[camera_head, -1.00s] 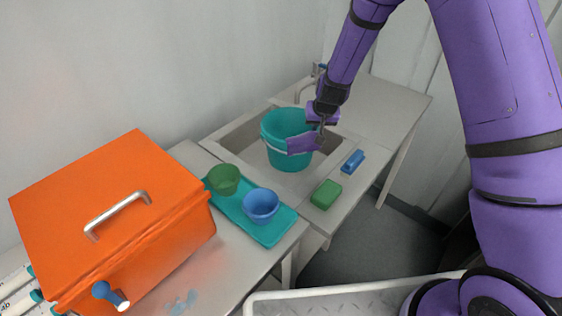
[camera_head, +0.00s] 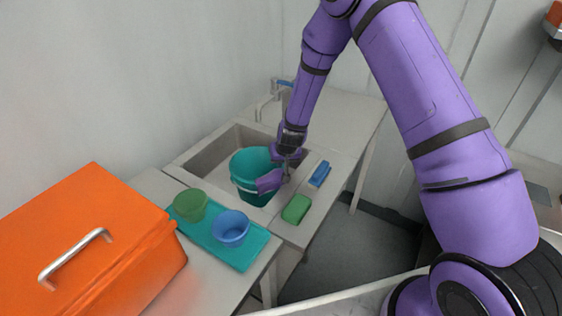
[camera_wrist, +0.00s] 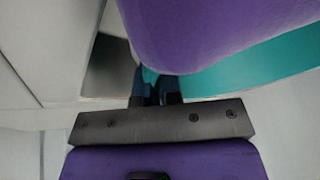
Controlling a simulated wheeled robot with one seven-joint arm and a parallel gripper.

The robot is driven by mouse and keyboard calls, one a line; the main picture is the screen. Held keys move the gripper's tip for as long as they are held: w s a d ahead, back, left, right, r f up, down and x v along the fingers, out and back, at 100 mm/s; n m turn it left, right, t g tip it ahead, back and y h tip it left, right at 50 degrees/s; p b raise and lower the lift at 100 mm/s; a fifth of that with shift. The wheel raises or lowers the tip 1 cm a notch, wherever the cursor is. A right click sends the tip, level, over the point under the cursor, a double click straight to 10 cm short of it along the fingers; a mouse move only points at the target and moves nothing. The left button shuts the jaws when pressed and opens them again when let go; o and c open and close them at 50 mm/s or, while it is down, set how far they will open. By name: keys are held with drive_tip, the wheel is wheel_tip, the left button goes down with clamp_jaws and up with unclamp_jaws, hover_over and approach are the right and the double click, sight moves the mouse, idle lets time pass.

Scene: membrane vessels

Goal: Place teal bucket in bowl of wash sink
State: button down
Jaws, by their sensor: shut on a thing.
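The teal bucket (camera_head: 252,170) is upright at the near part of the wash sink's bowl (camera_head: 214,152), with its lower part showing in front of the near rim. My gripper (camera_head: 283,172) is shut on the bucket at its right side. In the wrist view, the gripper's fingers (camera_wrist: 156,90) meet a teal edge (camera_wrist: 250,68), and a purple part of mine covers much of the bucket. Whether the bucket's base touches the sink floor or hangs above it, I cannot tell.
A faucet (camera_head: 268,100) stands at the sink's back. A blue brush-like block (camera_head: 320,174) and a green sponge (camera_head: 296,209) lie on the right rim.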

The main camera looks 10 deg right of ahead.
drive_tip(key=c, duration=1.3)
unclamp_jaws()
drive_tip(key=v, duration=1.2)
